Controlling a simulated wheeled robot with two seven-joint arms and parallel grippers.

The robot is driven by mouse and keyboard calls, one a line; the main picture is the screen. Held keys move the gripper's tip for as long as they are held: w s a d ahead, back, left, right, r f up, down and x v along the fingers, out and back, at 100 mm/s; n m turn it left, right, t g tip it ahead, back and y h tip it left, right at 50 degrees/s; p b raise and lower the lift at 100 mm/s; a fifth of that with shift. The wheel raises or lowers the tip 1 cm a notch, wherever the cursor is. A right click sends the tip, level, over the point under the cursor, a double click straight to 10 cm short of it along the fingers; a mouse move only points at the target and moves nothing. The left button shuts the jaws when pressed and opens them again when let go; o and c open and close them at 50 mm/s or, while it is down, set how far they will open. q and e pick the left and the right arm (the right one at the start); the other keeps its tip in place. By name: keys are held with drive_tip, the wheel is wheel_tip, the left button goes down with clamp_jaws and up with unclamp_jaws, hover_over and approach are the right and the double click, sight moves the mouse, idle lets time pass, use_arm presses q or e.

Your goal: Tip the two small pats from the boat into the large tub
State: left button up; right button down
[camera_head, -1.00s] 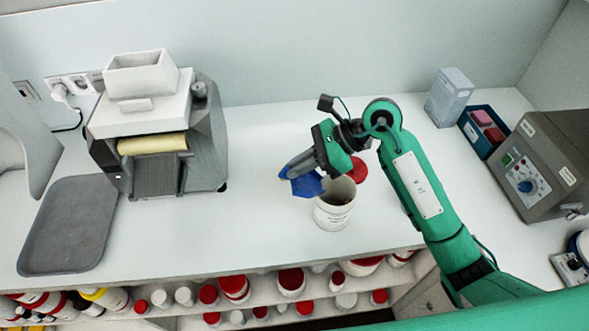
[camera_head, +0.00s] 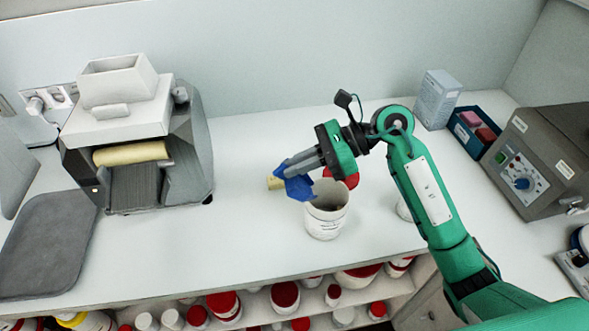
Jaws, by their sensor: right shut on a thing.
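My right gripper (camera_head: 306,161) is shut on the blue boat (camera_head: 295,185) and holds it just left of the large tub's mouth, with the boat looking tilted. The large tub (camera_head: 325,222) is white and open, and stands upright on the bench below. Its rim is partly covered by the boat. The inside of the boat is hidden, so I cannot tell whether pats are in it. A small yellowish piece (camera_head: 274,183) shows at the boat's left; I cannot tell what it is. My left gripper is not in view.
A grey-white machine (camera_head: 140,150) and grey tray (camera_head: 45,240) are at left. A blue box with pink blocks (camera_head: 474,133) and a control unit (camera_head: 540,160) are at right. The front bench is clear.

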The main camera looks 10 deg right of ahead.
drive_tip(key=shift+d+r+y+b, duration=0.25)
drive_tip(key=shift+d+y+b, duration=0.95)
drive_tip(key=shift+b, duration=1.25)
drive_tip(key=shift+a+r, duration=0.1)
wheel_tip(320, 180, up, 3)
drive_tip(key=shift+f, duration=0.1)
drive_tip(key=a+r+h+p, duration=0.1)
drive_tip(key=h+p, duration=0.2)
drive_tip(key=p, duration=0.1)
drive_tip(key=a+r+h+p, duration=0.1)
drive_tip(key=r+h+p, duration=0.1)
drive_tip(key=h+p, duration=0.1)
drive_tip(key=a+r+h+p, duration=0.1)
drive_tip(key=r+h+p, duration=0.1)
drive_tip(key=h+p, duration=0.2)
drive_tip(key=shift+r+h+p, duration=0.1)
drive_tip(key=shift+h+p, duration=0.25)
drive_tip(key=shift+h, duration=0.25)
